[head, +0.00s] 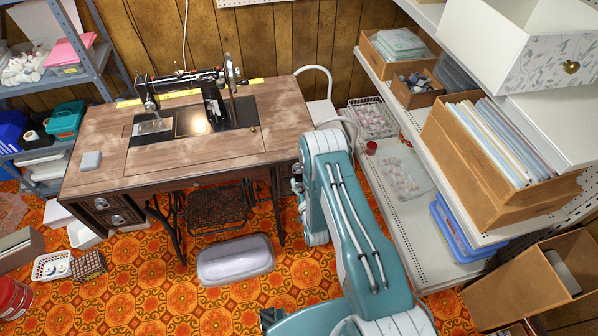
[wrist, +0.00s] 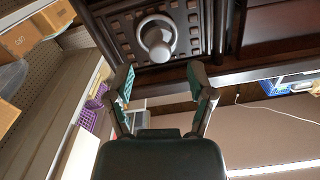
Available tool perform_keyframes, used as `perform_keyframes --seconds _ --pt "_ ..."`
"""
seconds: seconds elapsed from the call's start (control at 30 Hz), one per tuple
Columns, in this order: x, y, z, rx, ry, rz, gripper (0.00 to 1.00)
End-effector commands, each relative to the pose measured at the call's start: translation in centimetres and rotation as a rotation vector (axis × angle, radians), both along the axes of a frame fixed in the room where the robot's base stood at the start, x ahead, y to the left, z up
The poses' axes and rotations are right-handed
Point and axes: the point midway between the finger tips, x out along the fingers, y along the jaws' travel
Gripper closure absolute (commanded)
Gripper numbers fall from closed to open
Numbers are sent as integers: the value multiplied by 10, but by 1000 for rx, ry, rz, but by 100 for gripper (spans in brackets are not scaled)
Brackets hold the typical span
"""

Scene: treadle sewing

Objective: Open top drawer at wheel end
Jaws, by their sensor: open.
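The treadle sewing table (head: 190,150) stands against the wall with a black sewing machine (head: 185,90) on top. The machine's handwheel (head: 232,75) is toward the right end. In the wrist view a dark carved drawer front (wrist: 120,28) with a round metal ring pull (wrist: 157,38) is ahead of my gripper (wrist: 162,84). My gripper is open and empty, with a finger on each side below the pull and apart from it. I cannot tell which drawer this is. In the head view my arm hides the table's right end, and my gripper is out of sight.
Two drawers (head: 118,218) with metal pulls show at the table's left end. A shelf unit (head: 405,210) with boxes stands close on the right. A grey cushion (head: 235,260) lies on the patterned floor in front of the treadle (head: 217,207). A wooden bin (head: 530,280) is at lower right.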

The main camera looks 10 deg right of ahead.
Motion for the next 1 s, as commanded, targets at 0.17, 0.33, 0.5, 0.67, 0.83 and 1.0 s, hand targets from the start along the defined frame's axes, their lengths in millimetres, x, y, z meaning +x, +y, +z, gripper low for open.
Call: perform_keyframes --seconds 0.17,0.33,0.5,0.67,0.83,1.0 --pt "30 0 0 0 -1 0 31" --pt "45 0 0 0 0 0 31" --pt "48 0 0 0 1 0 31" --pt "47 0 0 0 1 0 44" --pt "47 0 0 0 1 0 100" --pt "48 0 0 0 1 0 100"
